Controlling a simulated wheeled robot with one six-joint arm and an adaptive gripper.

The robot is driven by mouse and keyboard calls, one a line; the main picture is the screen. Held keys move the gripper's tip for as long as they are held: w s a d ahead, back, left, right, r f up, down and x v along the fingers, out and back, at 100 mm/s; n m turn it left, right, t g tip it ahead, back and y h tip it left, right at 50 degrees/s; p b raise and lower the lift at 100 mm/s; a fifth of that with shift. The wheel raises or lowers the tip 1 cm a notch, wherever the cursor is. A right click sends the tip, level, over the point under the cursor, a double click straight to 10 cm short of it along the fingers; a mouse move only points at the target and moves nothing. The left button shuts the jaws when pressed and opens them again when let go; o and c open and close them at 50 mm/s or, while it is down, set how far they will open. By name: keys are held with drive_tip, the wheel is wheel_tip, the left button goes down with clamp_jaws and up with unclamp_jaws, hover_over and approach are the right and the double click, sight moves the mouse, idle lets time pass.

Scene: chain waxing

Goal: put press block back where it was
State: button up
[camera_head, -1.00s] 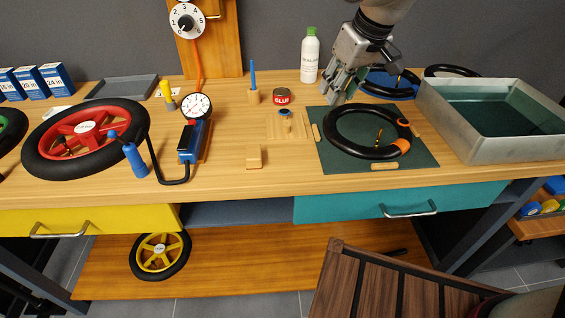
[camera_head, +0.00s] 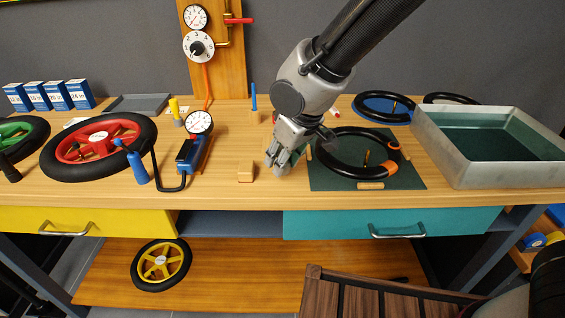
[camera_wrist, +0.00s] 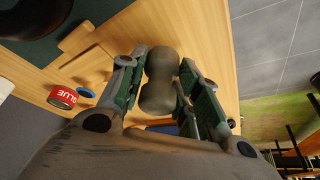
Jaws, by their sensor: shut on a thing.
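My gripper (camera_head: 281,162) is over the wooden bench, just left of the green mat (camera_head: 330,180). In the wrist view its two fingers (camera_wrist: 160,68) are shut on a grey, rounded, waisted piece, which I take to be the press block (camera_wrist: 158,95). In the head view only a little of the press block (camera_head: 280,170) shows below the fingers, low over the bench top or on it; I cannot tell which. A small wooden block (camera_head: 246,171) lies a little to the left of my gripper. The slatted wooden patch is mostly hidden behind my gripper.
A black tyre with orange bands (camera_head: 356,152) lies on the mat. A grey metal tray (camera_head: 490,150) stands at the right. A glue tin (camera_wrist: 62,97) shows in the wrist view. A pump with a gauge (camera_head: 195,150) and a red wheel (camera_head: 98,145) are at the left.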

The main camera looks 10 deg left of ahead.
drive_tip(key=shift+f, duration=0.6)
drive_tip(key=shift+f, duration=0.1)
drive_tip(key=o, duration=1)
drive_tip(key=v, duration=1.2)
drive_tip(key=w+d+r+m+t+h, duration=0.1)
drive_tip(key=w+d+r+m, duration=0.2)
drive_tip(key=d, duration=0.9)
drive_tip(key=w+d+r+m+t+h, duration=0.1)
drive_tip(key=w+d+r+m, duration=0.15)
drive_tip(key=d, duration=0.95)
drive_tip(key=s+d+m+h, duration=0.1)
drive_tip(key=s+d+m, duration=0.2)
drive_tip(key=s+d, duration=0.3)
drive_tip(key=s+d+m+h, duration=0.1)
drive_tip(key=s+d+m, duration=0.2)
drive_tip(key=d, duration=1.1)
drive_tip(key=s, duration=0.3)
drive_tip(key=shift+s+d, duration=0.3)
drive_tip(key=shift+d, duration=0.05)
